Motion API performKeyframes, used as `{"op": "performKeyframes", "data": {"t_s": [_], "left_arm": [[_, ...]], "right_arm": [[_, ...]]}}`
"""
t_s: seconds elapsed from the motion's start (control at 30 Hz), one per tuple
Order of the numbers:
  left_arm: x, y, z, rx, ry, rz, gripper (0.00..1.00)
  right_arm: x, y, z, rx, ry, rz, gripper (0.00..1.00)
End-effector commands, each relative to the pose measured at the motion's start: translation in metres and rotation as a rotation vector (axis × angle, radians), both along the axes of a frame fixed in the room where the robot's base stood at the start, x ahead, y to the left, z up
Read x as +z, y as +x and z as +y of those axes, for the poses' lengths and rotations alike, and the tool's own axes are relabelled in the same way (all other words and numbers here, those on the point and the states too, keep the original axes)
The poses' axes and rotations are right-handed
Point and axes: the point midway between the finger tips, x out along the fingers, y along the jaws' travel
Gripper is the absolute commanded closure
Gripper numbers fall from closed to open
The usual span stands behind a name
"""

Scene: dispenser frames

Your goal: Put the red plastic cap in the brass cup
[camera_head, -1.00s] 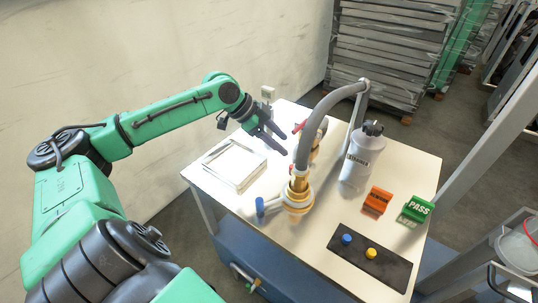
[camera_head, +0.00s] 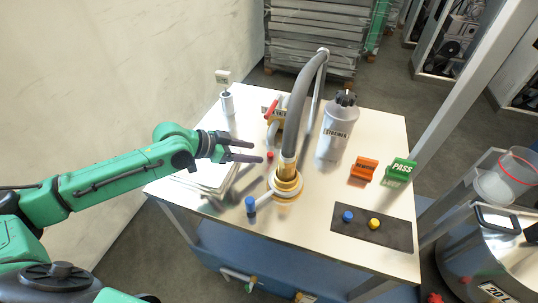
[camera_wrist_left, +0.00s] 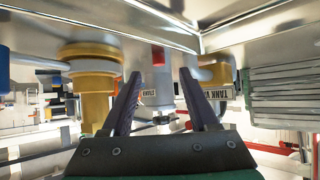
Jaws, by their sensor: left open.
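The small red plastic cap (camera_head: 270,155) stands on the white table, left of and behind the brass cup. It also shows in the left wrist view (camera_wrist_left: 158,56), between and beyond the fingers. The brass cup (camera_head: 286,188) stands near the table's middle, with the end of a grey hose above or in it; I cannot tell which. It shows left of the fingers in the left wrist view (camera_wrist_left: 95,95). My left gripper (camera_head: 256,150) is open and empty, low over the table, its fingertips pointing right, just short of the cap. My right gripper is not in view.
A white tray or frame (camera_head: 205,178) lies under my left wrist. A blue-capped fitting (camera_head: 251,205) sticks out by the cup. A grey strainer bottle (camera_head: 336,132), an orange block (camera_head: 363,169), a green PASS block (camera_head: 401,171) and a dark button panel (camera_head: 372,231) stand to the right.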

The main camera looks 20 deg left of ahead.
Motion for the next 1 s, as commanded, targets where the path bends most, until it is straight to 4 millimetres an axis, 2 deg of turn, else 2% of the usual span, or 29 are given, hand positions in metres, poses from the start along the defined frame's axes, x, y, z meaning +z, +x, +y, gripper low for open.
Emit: {"op": "performKeyframes", "data": {"t_s": [0.17, 0.27, 0.5, 0.57, 0.6, 0.67, 0.7, 1.0], "left_arm": [[-0.012, 0.016, -0.021, -0.001, -0.005, 0.000, 0.40], [-0.023, 0.025, -0.029, 0.000, -0.004, -0.001, 0.40], [-0.028, 0.027, -0.031, 0.000, 0.001, -0.002, 0.40], [-0.028, 0.027, -0.031, 0.000, 0.001, -0.002, 0.59], [-0.028, 0.027, -0.031, 0.000, 0.001, -0.002, 0.74], [-0.028, 0.027, -0.031, 0.000, 0.001, -0.002, 0.97], [-0.028, 0.027, -0.031, 0.000, 0.001, -0.002, 1.00], [-0.027, 0.027, -0.031, 0.000, 0.001, -0.002, 1.00]], "right_arm": [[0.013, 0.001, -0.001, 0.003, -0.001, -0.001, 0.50], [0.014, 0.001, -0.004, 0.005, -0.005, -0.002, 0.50], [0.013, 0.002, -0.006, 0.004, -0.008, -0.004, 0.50], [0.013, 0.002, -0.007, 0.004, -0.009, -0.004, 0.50], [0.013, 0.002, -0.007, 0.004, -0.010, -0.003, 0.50], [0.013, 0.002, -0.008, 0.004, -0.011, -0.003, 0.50], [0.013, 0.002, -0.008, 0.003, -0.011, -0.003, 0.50], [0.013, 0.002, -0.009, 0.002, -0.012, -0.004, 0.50]]}}
